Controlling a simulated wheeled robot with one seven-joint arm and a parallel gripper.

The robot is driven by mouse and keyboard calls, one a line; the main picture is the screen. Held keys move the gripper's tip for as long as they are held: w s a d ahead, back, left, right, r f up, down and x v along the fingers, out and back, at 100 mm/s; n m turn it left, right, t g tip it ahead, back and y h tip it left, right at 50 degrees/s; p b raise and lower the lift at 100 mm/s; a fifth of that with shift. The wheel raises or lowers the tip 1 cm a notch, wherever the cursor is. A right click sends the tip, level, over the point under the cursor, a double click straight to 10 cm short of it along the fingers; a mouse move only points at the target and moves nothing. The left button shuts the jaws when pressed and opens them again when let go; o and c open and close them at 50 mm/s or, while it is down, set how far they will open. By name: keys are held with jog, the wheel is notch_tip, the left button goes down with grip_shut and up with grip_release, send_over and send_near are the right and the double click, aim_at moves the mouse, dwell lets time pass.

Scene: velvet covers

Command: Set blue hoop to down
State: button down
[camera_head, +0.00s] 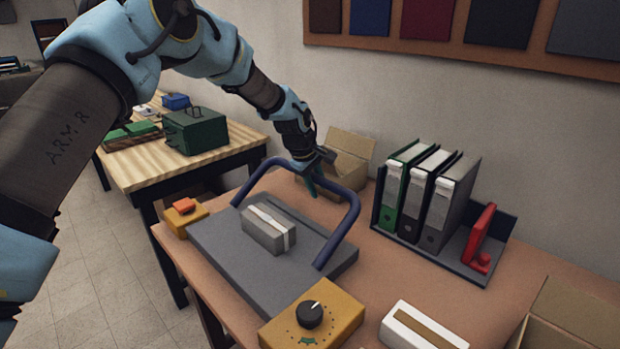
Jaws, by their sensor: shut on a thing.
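The blue hoop (346,217) is a thick bar bent over a dark grey base plate (222,248) on the near table. It stands raised, its two ends meeting the plate's left and right sides. My gripper (311,183) is at the hoop's top bar, its fingers pointing down, and is shut on the bar. The arm hides part of the fingers and the bar there. A grey box with a white band (268,232) lies on the plate, below and in front of the raised bar.
A yellow dial box (312,318) stands at the plate's front right, and a yellow box with an orange button (184,214) at its left. An open cardboard box (347,152) is behind the gripper. Binders (427,192) and a red object (480,240) stand at the right.

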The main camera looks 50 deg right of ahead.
jog(key=y+b, duration=0.1)
jog(key=b, duration=0.3)
send_over(320, 218)
jog(key=f, duration=0.4)
jog(key=a+f, duration=0.1)
jog(key=f, duration=0.2)
jog(key=shift+s, duration=0.2)
jog(key=shift+w+a+f, duration=0.1)
jog(key=shift+w+f, duration=0.05)
jog(key=shift+f, duration=0.85)
jog(key=shift+w, duration=0.1)
jog(key=c, duration=0.6)
grip_release()
jog(key=shift+a+r, duration=0.1)
jog(key=shift+r, duration=0.2)
jog(key=shift+s+d+r, duration=0.25)
jog(key=shift+d, duration=0.05)
jog(key=b+v, duration=0.3)
jog(key=v, duration=0.7)
jog(key=shift+a+r, duration=0.2)
jog(key=shift+r, duration=0.05)
